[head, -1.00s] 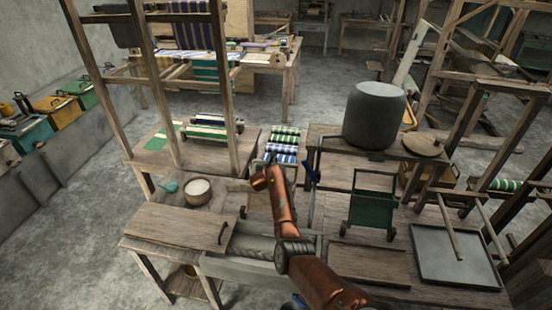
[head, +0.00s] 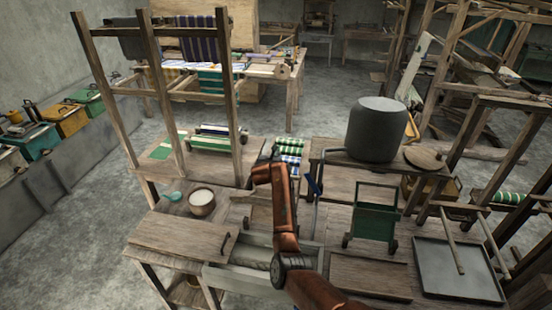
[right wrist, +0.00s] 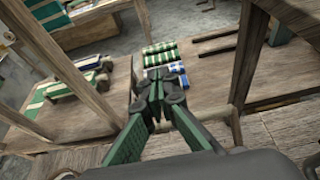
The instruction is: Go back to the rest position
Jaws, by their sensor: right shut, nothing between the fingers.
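My right arm (head: 285,235), brown-orange, rises from the bottom of the head view over the near table. My right gripper (head: 270,153) is at its far end, small and partly hidden behind the arm. In the right wrist view the gripper's green fingers (right wrist: 158,88) come together at their tips with nothing between them. Beyond the tips in that view lie green-and-white and blue-and-white striped rolls (right wrist: 162,62). My left gripper is in neither view.
A bowl of white stuff (head: 202,202) and an open grey trough (head: 245,278) stand near the arm. Wooden posts (head: 228,95) rise at the left. A dark grey drum (head: 377,130), a green metal frame (head: 374,215) and a grey tray (head: 457,270) are at the right.

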